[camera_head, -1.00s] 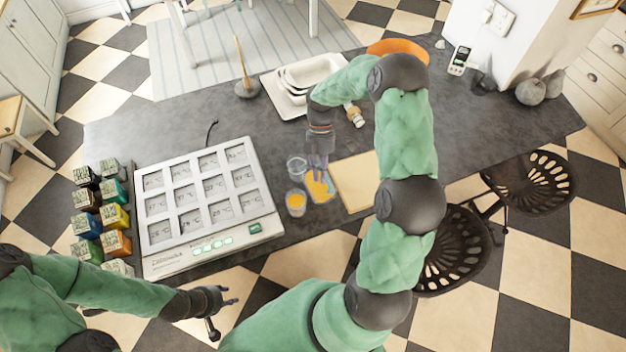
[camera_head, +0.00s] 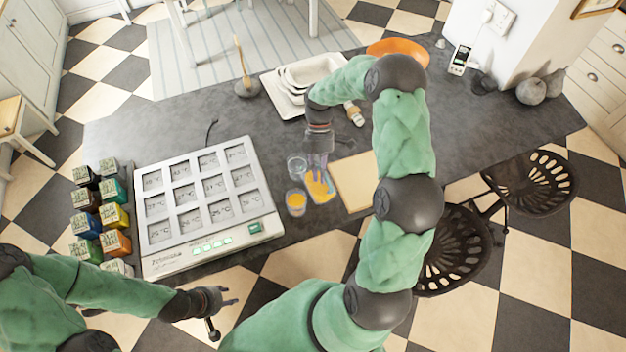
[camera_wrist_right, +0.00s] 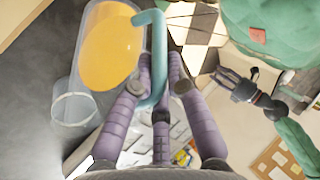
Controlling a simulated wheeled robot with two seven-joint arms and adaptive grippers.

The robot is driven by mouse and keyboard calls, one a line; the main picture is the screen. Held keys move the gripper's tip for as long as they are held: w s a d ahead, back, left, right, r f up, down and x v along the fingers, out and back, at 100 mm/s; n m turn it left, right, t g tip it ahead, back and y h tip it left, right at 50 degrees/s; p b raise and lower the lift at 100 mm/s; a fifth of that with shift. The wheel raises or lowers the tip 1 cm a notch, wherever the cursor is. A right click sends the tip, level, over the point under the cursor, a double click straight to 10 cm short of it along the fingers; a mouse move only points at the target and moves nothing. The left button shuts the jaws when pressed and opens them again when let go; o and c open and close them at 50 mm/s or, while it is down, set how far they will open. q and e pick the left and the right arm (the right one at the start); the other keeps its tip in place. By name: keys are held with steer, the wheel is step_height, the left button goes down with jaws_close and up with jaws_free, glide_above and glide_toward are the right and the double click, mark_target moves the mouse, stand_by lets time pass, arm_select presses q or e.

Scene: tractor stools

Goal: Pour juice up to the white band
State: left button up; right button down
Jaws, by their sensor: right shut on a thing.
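My right gripper (camera_wrist_right: 160,85) is shut on the pale blue handle (camera_wrist_right: 155,50) of a clear jug (camera_head: 331,184) holding orange juice. The jug also shows in the right wrist view (camera_wrist_right: 97,22), with the juice seen through its open top. A glass with orange juice (camera_head: 296,203) stands on the dark counter, just left of the jug. A clear glass (camera_head: 297,166) that looks empty stands behind it; a clear glass (camera_wrist_right: 74,106) is beside the jug in the wrist view. My left gripper (camera_head: 222,316) is open and empty, in front of the counter.
A white device with several panels (camera_head: 160,262) fills the counter's left, with coloured boxes (camera_head: 115,218) beyond. A beige board (camera_head: 352,183) lies right of the jug. White trays (camera_head: 283,103), a small bottle (camera_head: 354,115) and an orange bowl (camera_head: 398,48) are farther back.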

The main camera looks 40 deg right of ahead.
steer(key=shift+f+b, duration=0.4)
steer(key=shift+f, duration=0.3)
stand_by(0.4)
steer(key=shift+w+r+g, duration=0.75)
steer(key=shift+r+g, duration=0.3)
steer(key=shift+g, duration=0.05)
